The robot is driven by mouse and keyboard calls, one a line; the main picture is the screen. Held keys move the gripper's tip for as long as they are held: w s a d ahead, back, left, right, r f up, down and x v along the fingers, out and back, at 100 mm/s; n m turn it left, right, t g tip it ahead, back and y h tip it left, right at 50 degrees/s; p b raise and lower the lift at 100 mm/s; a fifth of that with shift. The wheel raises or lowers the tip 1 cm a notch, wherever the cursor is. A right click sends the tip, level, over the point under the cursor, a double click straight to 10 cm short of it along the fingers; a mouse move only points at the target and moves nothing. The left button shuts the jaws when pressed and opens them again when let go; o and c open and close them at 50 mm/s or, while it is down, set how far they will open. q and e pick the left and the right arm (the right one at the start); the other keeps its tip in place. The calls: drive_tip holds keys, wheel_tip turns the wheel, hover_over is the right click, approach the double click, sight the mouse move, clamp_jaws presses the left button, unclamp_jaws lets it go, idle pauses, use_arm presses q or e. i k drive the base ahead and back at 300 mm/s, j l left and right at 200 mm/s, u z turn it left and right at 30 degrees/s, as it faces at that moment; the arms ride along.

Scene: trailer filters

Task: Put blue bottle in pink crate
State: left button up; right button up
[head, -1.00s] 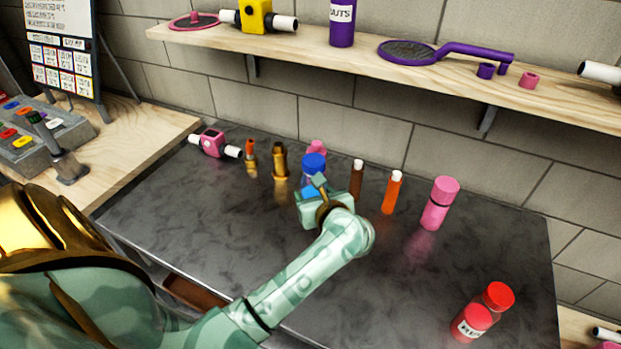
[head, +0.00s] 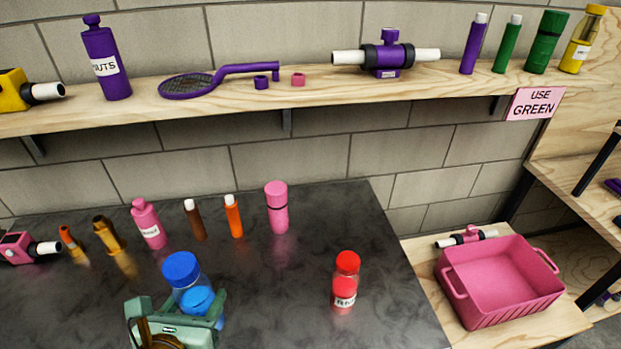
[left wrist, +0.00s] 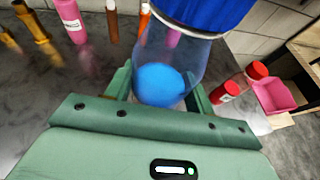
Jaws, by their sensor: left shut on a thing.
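The blue bottle (head: 184,268) has a blue cap and a clear body with blue inside. My left gripper (head: 205,309) is shut on it at the lower left of the head view. In the left wrist view the bottle (left wrist: 159,85) stands between the two green fingers (left wrist: 156,97). The gripper hides part of the bottle in the head view. The pink crate (head: 502,283) sits on a wooden surface at the right, and its visible inside is empty. It also shows small at the right of the left wrist view (left wrist: 275,96). My right gripper is not in view.
A red bottle (head: 345,283) stands on the dark table between the blue bottle and the crate. Pink (head: 277,208), orange (head: 233,216) and brown (head: 195,220) containers stand behind. A pink valve (head: 466,237) lies behind the crate. A loaded wooden shelf (head: 330,92) runs above.

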sight(499, 278)
drive_tip(key=i+l, duration=0.1)
drive_tip(key=l, duration=1.05)
drive_tip(key=i+l, duration=0.15)
drive_tip(key=l, duration=1)
drive_tip(key=i+l, duration=0.15)
drive_tip(key=l, duration=0.4)
drive_tip(key=i+l, duration=0.1)
drive_tip(key=l, duration=0.5)
drive_tip(key=l+z, duration=0.1)
drive_tip(key=l, duration=0.45)
drive_tip(key=i, duration=0.05)
